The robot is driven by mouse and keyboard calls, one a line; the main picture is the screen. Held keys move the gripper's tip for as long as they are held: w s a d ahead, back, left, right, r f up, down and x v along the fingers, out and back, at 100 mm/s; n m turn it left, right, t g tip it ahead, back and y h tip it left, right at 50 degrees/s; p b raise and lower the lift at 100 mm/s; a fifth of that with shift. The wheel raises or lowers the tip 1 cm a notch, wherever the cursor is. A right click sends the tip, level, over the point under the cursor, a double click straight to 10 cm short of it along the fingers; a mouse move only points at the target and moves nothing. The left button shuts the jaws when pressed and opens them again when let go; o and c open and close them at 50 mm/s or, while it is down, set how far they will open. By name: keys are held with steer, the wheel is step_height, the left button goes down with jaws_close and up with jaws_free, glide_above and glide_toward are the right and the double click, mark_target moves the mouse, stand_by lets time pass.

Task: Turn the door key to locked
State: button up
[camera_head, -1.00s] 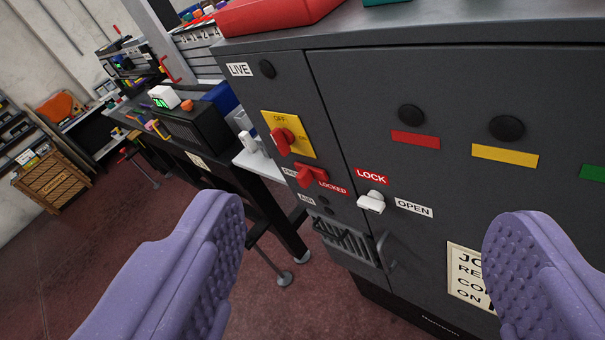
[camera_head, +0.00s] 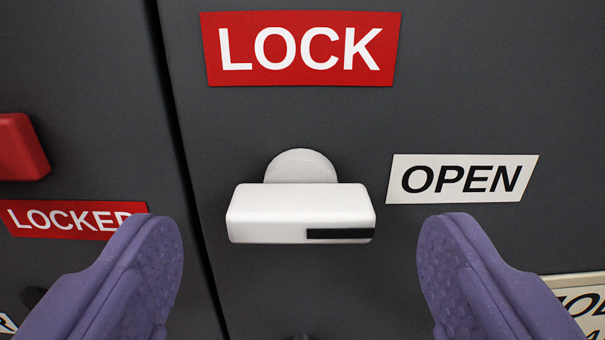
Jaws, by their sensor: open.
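The white door key (camera_head: 300,208) is on the dark grey cabinet door, in the middle of the view. Its bar lies horizontally, with a black mark on its right half, on the side of the OPEN label (camera_head: 462,179). The red LOCK label (camera_head: 300,48) is above the key. My gripper (camera_head: 300,250) is open, with one purple finger to the lower left of the key and one to the lower right. Neither finger appears to touch the key, and nothing is between them but the key ahead.
A red handle (camera_head: 18,148) with a red LOCKED label (camera_head: 70,217) below it is on the neighbouring panel at the left. A dark seam (camera_head: 185,165) separates that panel from the door. A cream sign (camera_head: 585,300) is partly visible at the lower right. The door face around the key is clear.

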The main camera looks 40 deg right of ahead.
mark_target(301, 204)
steer(key=shift+x, duration=1.15)
steer(key=c, duration=1)
steer(key=shift+c, duration=0.2)
steer(key=shift+r+n, duration=0.1)
steer(key=shift+n, duration=0.3)
steer(key=n+p, duration=0.2)
steer(key=shift+n, duration=0.3)
steer(key=n+p, duration=0.2)
steer(key=n, duration=0.3)
steer(key=shift+a+n+p, duration=0.2)
steer(key=shift+n+p, duration=0.1)
steer(key=shift+p, duration=0.05)
steer(key=n+p, duration=0.1)
steer(key=n, duration=0.3)
steer(key=shift+w+n, duration=0.1)
steer(key=shift+n, duration=0.2)
steer(key=n, duration=0.4)
steer(key=shift+f+p, duration=0.3)
steer(key=shift+p, duration=0.1)
steer(key=shift+n, duration=0.3)
